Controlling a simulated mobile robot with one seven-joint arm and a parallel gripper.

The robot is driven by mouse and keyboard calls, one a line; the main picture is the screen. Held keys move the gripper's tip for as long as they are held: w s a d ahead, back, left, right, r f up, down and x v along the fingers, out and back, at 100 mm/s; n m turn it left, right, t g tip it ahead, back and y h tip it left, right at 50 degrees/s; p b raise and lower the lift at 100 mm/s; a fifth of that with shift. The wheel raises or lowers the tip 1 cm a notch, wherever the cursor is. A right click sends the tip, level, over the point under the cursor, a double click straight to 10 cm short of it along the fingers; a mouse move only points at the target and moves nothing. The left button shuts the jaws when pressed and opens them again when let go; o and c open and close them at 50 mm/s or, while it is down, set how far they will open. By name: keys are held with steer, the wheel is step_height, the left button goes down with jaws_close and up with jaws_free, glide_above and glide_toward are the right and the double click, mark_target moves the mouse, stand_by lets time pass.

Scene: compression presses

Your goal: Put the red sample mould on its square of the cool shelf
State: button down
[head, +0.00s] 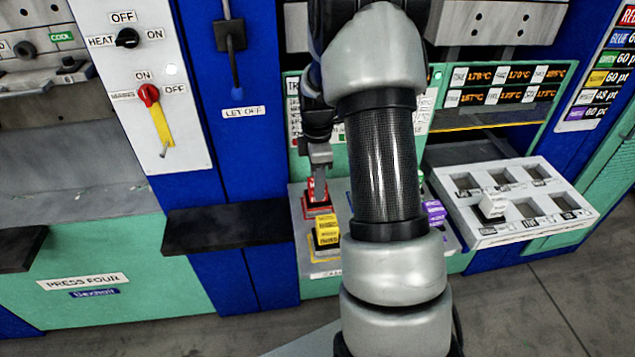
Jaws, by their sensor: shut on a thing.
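The red sample mould (316,194) is upright at the back left of a grey shelf (299,236) with moulds on it, which looks like the cool shelf. A red patch (318,212) shows around its base. I cannot tell whether the mould rests on it or hangs just above. My gripper (318,176) points down from above and is shut on the top of the red mould. My arm hides the middle of the shelf.
A yellow mould (327,232) stands just in front of the red one. A purple mould (434,212) stands on the shelf's right side. A grey tray with pockets (470,228) holds a white mould (492,204). A dark ledge (228,226) juts out at left.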

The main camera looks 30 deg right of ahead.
steer(key=shift+w, duration=0.1)
steer(key=c, duration=1.6)
jaws_free()
steer(key=shift+f, duration=0.1)
steer(key=o, duration=0.4)
